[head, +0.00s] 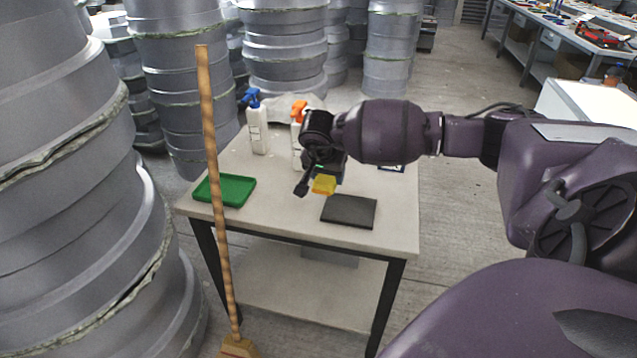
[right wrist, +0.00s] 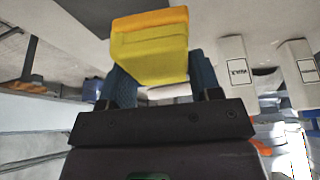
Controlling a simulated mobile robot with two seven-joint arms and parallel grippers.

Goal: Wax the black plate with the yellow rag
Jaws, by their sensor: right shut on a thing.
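The black plate (head: 348,211) lies flat on the light table near its front edge, right of centre. My right gripper (head: 316,181) is shut on the yellow rag (head: 323,184), a folded block. It holds the rag just behind and left of the plate, apparently above the table; the exact gap cannot be told. In the right wrist view the rag (right wrist: 150,55) sits between both fingers, with an orange-yellow strip along one edge. My left gripper is not in view.
A green tray (head: 224,190) lies at the table's left. A blue-topped spray bottle (head: 257,130) and an orange-topped one (head: 296,143) stand at the back. A broom (head: 214,150) stands upright before the table's left side. Grey mould stacks (head: 70,180) crowd the left and back.

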